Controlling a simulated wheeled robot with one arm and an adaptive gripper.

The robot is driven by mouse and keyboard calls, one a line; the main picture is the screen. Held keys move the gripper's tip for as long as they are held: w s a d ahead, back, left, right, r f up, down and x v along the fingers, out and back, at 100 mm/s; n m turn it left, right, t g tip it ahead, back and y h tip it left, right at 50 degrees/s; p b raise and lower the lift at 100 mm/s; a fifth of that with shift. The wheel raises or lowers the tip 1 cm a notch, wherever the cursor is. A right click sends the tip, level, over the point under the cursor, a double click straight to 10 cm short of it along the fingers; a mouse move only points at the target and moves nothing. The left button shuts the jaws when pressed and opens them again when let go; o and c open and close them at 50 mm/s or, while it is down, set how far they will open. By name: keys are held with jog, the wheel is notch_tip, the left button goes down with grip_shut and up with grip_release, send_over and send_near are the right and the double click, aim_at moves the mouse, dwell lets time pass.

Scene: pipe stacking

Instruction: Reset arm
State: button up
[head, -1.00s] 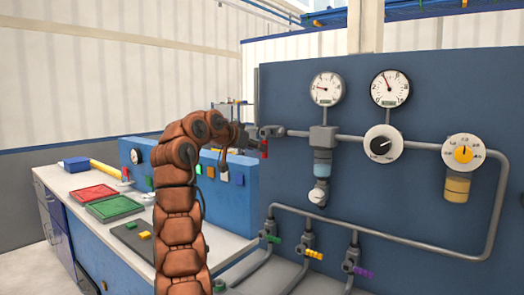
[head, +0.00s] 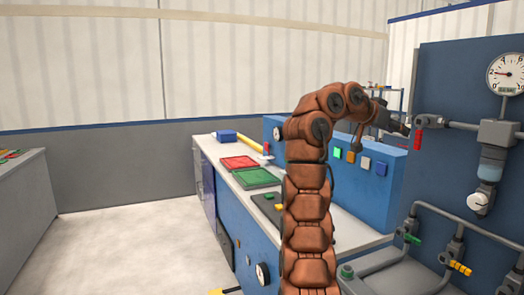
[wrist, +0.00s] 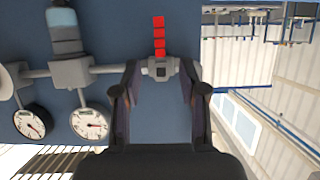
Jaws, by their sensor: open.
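My gripper (head: 393,122) is at the end of my raised brown arm, close to the left edge of the blue gauge panel (head: 440,85). In the wrist view my gripper (wrist: 160,82) is open, with a dark finger on each side. A grey valve (wrist: 158,67) with a red handle (wrist: 158,36) shows between and just beyond the fingertips. Nothing is clearly held. The red handle (head: 419,140) hangs down beside the gripper in the head view. I cannot tell whether the fingers touch the valve.
A white-topped bench (head: 222,152) carries a red tray (head: 239,162), a green tray (head: 256,178) and a blue box (head: 226,136). A low blue panel with coloured buttons stands behind my arm. Pipes with green and yellow handles (head: 460,267) run at lower right. The floor at left is clear.

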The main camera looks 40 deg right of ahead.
jog(key=w+a+n+t+y+p, duration=0.35)
jog(key=w+a+n, duration=0.55)
jog(key=w, duration=0.5)
jog(key=a+f+n+t+y+p, duration=0.1)
jog(key=a+f+n+y, duration=0.2)
jog(key=a, duration=0.6)
jog(key=a+f+n+t+p, duration=0.1)
jog(key=a+f+n, duration=0.3)
jog(key=a, duration=0.6)
jog(key=s+a+f+n+g+y+p, duration=0.1)
jog(key=s+a+f+y, duration=0.1)
jog(key=s+a+f, duration=0.55)
jog(key=s+a+f+n+g+y+p, duration=0.15)
jog(key=s+a+f, duration=0.35)
jog(key=a, duration=0.5)
jog(key=s+a+f+n+g+y, duration=0.1)
jog(key=s+a+f, duration=0.4)
jog(key=s, duration=0.5)
jog(key=s+a+f+n+g+y+p, duration=0.1)
jog(key=s+a+f, duration=0.3)
jog(key=s, duration=0.6)
jog(key=shift+a+f+y+p, duration=0.35)
jog(key=shift+a+y, duration=0.35)
jog(key=shift+a, duration=0.3)
